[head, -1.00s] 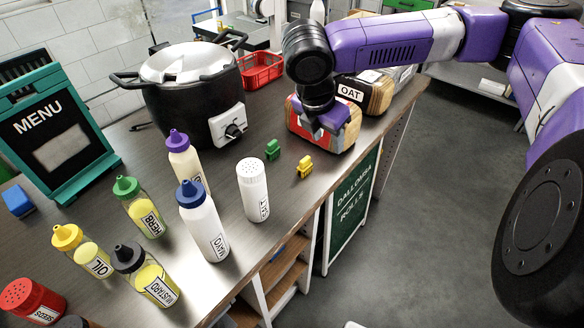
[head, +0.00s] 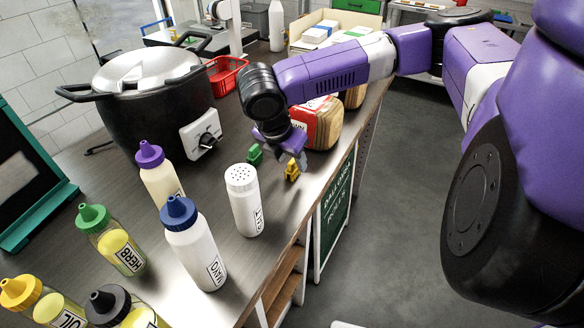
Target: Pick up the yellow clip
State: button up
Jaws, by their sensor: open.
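The yellow clip (head: 292,171) stands on the dark counter near its right edge, just right of a similar green clip (head: 254,154). My gripper (head: 289,157) points down from above, its fingertips close over the yellow clip. The jaws are open. The fingers partly cover the clip's top, and I cannot tell whether they touch it or are around it.
A white shaker (head: 243,203) stands close to the left of the clips, with a mayo bottle (head: 194,245) and other bottles nearer. Bread loaves (head: 322,128) sit just behind my gripper. A black cooker (head: 150,115) stands at the left. The counter edge drops off at the right.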

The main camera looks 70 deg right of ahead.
aim_at(293, 160)
jog(key=shift+x, duration=1.4)
grip_shut()
jog(key=shift+r, duration=0.1)
notch_tip(293, 160, up, 20)
